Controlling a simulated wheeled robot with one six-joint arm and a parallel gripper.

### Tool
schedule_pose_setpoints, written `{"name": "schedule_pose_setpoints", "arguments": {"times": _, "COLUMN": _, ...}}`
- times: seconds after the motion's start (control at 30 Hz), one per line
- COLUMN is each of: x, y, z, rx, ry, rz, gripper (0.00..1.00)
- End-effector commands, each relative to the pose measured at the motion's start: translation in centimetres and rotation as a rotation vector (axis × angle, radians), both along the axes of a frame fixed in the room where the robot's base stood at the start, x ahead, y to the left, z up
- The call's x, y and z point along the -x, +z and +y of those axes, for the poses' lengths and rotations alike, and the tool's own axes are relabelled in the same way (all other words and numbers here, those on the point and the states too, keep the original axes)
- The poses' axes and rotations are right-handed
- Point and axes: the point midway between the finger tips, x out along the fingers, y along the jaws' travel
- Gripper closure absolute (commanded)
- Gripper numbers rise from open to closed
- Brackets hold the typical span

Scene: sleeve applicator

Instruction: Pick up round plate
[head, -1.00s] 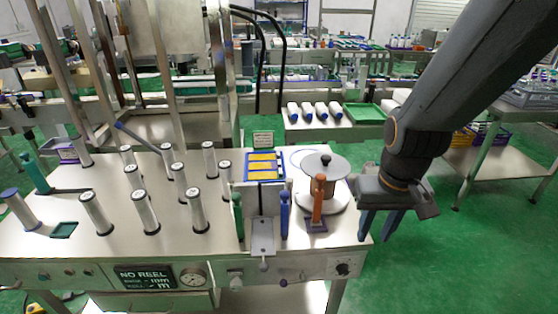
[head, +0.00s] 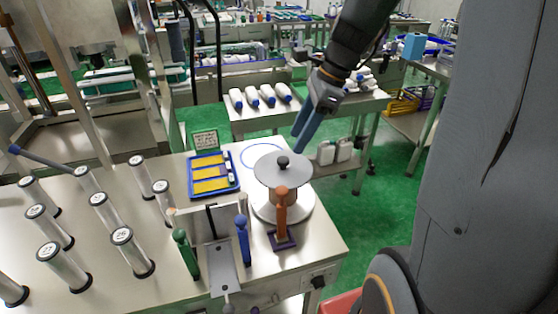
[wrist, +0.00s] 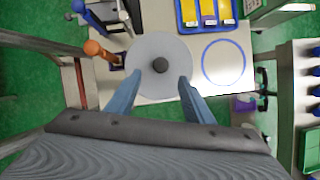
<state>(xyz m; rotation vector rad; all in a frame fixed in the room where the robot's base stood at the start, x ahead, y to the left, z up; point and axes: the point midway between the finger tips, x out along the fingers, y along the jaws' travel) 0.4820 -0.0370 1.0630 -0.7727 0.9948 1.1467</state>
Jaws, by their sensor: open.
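The round plate (head: 270,170) is a grey disc with a black knob (head: 283,162) at its centre. In the wrist view the round plate (wrist: 150,50) lies ahead of my gripper (wrist: 160,90). My gripper's two blue fingers are apart, with the black knob between them in that view and nothing held. In the head view my gripper (head: 304,138) is above and behind the plate, its fingers pointing down.
An orange-handled tool (head: 281,212) stands close in front of the plate. A blue tray with yellow pieces (head: 213,174) and a blue ring outline (head: 260,154) lie behind and left. Several clear cylinders (head: 107,212) fill the table's left. A blue-handled post (head: 242,240) stands nearby.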

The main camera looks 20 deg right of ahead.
Motion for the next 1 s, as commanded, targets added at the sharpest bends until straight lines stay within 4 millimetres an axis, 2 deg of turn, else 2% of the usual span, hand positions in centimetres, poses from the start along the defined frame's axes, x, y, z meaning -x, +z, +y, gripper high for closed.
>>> {"name": "schedule_pose_setpoints", "arguments": {"times": 0.33, "x": -0.3, "y": -2.9, "z": 1.6, "rx": -0.005, "ry": -0.002, "rz": 0.008, "gripper": 0.53}}
{"name": "schedule_pose_setpoints", "arguments": {"times": 0.63, "x": -0.8, "y": -6.4, "z": 2.9, "rx": -0.005, "ry": -0.003, "rz": 0.007, "gripper": 0.53}}
{"name": "schedule_pose_setpoints", "arguments": {"times": 0.97, "x": -0.9, "y": -7.0, "z": 2.9, "rx": -0.003, "ry": -0.007, "rz": 0.004, "gripper": 0.53}}
{"name": "schedule_pose_setpoints", "arguments": {"times": 1.0, "x": -0.9, "y": -7.0, "z": 2.9, "rx": -0.003, "ry": -0.006, "rz": 0.004, "gripper": 0.59}}
